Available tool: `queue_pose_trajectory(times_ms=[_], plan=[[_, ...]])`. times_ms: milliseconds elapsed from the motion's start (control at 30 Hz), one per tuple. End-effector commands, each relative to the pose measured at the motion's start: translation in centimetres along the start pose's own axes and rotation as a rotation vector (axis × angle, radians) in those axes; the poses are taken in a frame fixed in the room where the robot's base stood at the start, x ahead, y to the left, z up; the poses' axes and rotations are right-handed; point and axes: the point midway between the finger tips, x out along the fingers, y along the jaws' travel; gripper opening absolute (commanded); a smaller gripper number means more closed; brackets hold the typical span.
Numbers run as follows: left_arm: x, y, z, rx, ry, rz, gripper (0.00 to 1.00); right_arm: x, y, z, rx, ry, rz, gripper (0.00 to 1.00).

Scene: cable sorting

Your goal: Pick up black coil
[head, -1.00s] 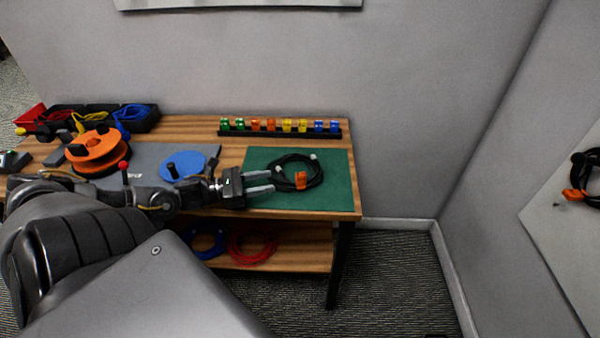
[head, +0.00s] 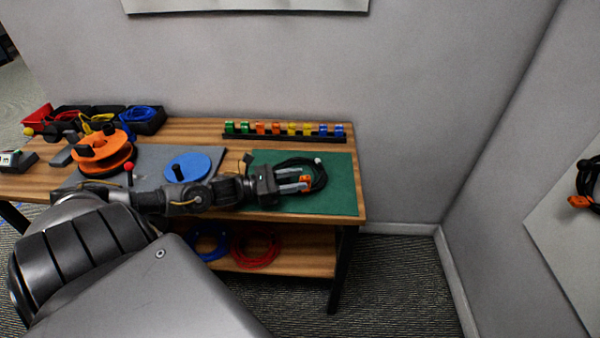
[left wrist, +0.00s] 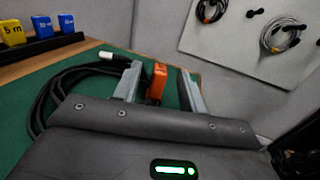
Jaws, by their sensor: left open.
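The black coil (head: 322,171) lies on the green mat (head: 337,199) at the right end of the table. An orange clip (head: 306,183) sits on its near right side. My left gripper (head: 306,183) is open, its two grey fingers reaching over the coil. In the left wrist view the orange clip (left wrist: 157,82) stands between the open fingers, and the coil's black loops (left wrist: 66,84) run to the left. The clip appears apart from both fingers. The gripper hides part of the coil. My right gripper is not in view.
A rack of coloured tags (head: 284,130) stands behind the mat. A blue disc (head: 190,166) and an orange reel (head: 103,152) are to the left. Red and blue coils lie on the lower shelf. Another black coil (head: 587,180) hangs on the right-hand board.

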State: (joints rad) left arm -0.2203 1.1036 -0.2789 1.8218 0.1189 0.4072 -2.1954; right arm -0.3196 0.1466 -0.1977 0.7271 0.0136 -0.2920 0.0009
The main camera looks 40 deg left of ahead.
Motion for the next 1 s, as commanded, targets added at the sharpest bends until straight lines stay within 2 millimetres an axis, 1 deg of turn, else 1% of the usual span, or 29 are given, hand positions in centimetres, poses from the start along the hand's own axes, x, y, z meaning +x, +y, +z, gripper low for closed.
queue_pose_trajectory(times_ms=[33, 67, 200, 300, 500, 533, 833, 867, 1000], plan=[[0.8, 0.1, 0.6, 0.002, -0.006, 0.001, 0.42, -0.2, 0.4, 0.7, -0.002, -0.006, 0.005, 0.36], [1.2, 0.0, 0.6, 0.001, -0.006, 0.0, 0.42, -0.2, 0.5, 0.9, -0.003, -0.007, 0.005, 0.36], [2.6, 0.0, 0.3, 0.0, -0.003, 0.002, 0.42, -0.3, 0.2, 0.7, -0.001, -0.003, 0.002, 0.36], [3.0, 0.0, 0.2, 0.001, -0.001, 0.0, 0.42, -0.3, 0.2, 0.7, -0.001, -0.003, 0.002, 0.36], [3.0, 0.0, 0.2, 0.001, 0.0, 0.0, 0.42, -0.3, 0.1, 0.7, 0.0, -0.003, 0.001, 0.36], [3.0, 0.0, 0.2, 0.001, 0.0, 0.0, 0.41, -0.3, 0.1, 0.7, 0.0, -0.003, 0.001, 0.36], [3.0, 0.0, 0.2, 0.001, 0.0, 0.0, 0.01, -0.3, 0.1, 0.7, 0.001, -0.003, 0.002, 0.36], [3.0, 0.0, 0.2, 0.001, 0.0, 0.0, 0.0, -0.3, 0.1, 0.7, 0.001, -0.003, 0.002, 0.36], [3.0, 0.0, 0.3, 0.002, -0.002, 0.0, 0.0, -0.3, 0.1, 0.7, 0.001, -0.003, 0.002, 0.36]])
